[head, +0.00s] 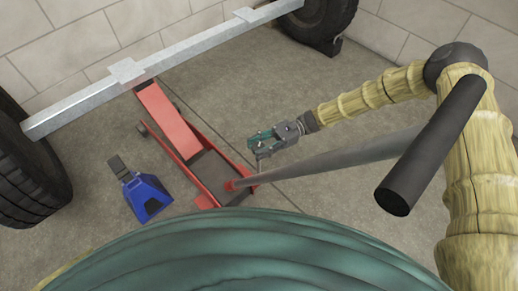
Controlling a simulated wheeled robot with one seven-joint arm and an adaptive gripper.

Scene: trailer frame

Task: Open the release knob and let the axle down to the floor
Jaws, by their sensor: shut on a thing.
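The red trolley jack (168,120) lies on the floor with its lift arm raised at the far end, under the grey axle beam (75,107). The saddle appears to be at or just under the beam; exact contact is too small to tell. My gripper (259,147) is at the right of the jack's near end, beside the handle's base. It is shut on the release knob, which is mostly hidden by the jaws; a thin stem shows just below them. The long grey jack handle (335,157) slants up to the right to a black grip.
A blue axle stand (147,196) stands on the floor left of the jack, clear of the beam. Tyres stand at the beam's left end (30,170) and right end (318,18). Floor right of the jack is clear.

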